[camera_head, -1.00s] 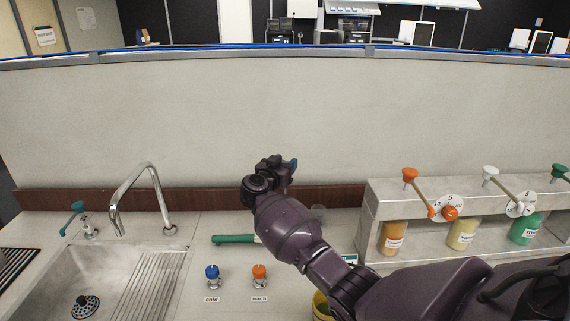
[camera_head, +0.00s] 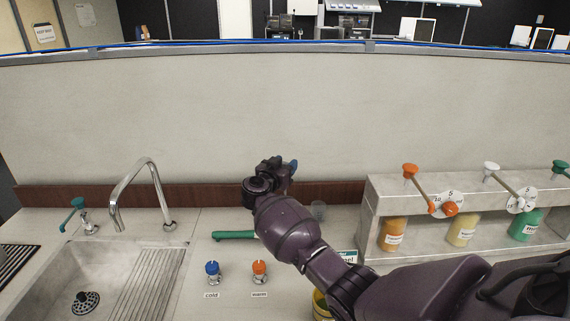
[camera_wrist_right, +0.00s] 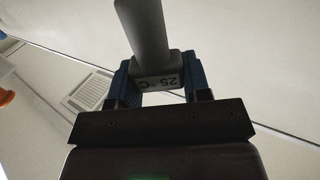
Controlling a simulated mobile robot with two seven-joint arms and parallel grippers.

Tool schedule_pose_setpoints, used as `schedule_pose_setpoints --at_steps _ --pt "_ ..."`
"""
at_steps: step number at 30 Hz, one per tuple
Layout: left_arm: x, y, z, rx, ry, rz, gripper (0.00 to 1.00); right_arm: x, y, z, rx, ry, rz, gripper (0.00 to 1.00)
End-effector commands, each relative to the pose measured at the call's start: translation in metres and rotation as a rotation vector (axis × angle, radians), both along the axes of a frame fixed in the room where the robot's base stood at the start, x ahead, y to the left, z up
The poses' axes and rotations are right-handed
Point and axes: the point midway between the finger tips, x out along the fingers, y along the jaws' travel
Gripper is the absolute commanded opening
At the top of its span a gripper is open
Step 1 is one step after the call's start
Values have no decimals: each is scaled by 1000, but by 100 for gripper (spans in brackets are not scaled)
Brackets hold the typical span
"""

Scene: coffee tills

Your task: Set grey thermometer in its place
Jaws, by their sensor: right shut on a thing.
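The grey thermometer (camera_wrist_right: 147,30) shows in the right wrist view, with a block marked "25 °C" at its near end. My right gripper (camera_wrist_right: 158,82) is shut on that block, with a blue finger on each side. In the head view my right gripper (camera_head: 284,166) is raised above the counter in front of the pale partition, and the thermometer is hidden there behind the wrist. My left gripper is in neither view. The thermometer's place cannot be made out in these frames.
A sink (camera_head: 75,262) with a curved tap (camera_head: 127,187) is at left. Blue (camera_head: 212,268) and orange (camera_head: 259,268) knobs, a green-handled tool (camera_head: 233,235) and a clear cup (camera_head: 318,210) are on the counter. A dispenser rack (camera_head: 375,205) with bottles stands at right.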

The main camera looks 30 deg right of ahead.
Motion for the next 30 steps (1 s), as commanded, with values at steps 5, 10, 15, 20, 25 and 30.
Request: schedule_pose_setpoints --at_steps 5,10,15,20,25,30 --pt "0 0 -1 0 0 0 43 0 0 -5 1 0 0 21" --pt "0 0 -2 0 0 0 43 0 0 -9 1 0 0 21" --pt "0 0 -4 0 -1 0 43 0 0 -13 2 1 0 21" --pt "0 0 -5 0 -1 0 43 0 0 -17 1 0 0 21" --pt "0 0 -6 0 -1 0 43 0 0 -21 1 0 0 21" --pt "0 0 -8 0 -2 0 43 0 0 -25 1 0 0 21"
